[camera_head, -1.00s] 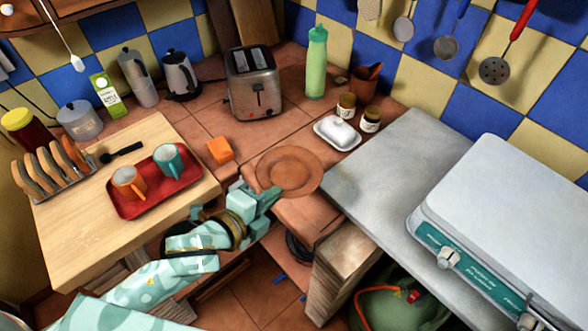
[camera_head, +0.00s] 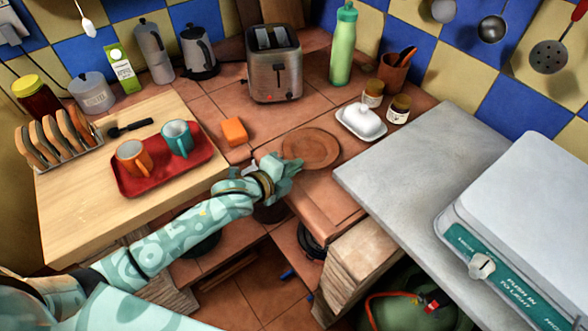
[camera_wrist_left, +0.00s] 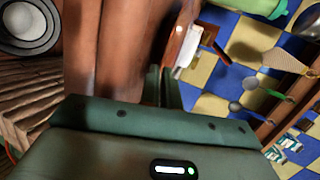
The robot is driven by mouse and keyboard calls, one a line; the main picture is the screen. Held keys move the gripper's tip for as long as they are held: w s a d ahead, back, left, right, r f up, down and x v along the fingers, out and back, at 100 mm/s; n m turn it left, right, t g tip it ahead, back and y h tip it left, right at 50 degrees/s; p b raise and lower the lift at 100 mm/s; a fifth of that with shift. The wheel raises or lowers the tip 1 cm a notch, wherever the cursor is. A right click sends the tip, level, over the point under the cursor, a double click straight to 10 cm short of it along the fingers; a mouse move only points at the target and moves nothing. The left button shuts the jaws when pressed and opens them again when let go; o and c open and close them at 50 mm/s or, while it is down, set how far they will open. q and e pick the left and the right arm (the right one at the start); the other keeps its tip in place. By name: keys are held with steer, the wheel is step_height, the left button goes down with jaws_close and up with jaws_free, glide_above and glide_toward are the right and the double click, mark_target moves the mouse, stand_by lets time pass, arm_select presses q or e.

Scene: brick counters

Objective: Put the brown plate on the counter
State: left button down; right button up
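The brown plate (camera_head: 311,147) is a round, flat reddish-brown disc over the tiled counter (camera_head: 325,205), left of the grey slab. It lies nearly level; I cannot tell whether its underside touches the tiles. My left gripper (camera_head: 290,166) is at the plate's near left edge, its fingers close together on the rim. In the left wrist view the fingers (camera_wrist_left: 168,88) are close together against a blurred brown surface, so the grip is partly hidden. My right gripper is not in view.
A toaster (camera_head: 274,70) and an orange block (camera_head: 234,131) stand behind and left. A red tray (camera_head: 160,180) with two mugs sits on the wooden board. Tiles between toaster and plate are clear.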

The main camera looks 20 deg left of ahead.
arm_select(q)
steer(key=shift+f, duration=0.15)
steer(key=c, duration=1.9)
jaws_free()
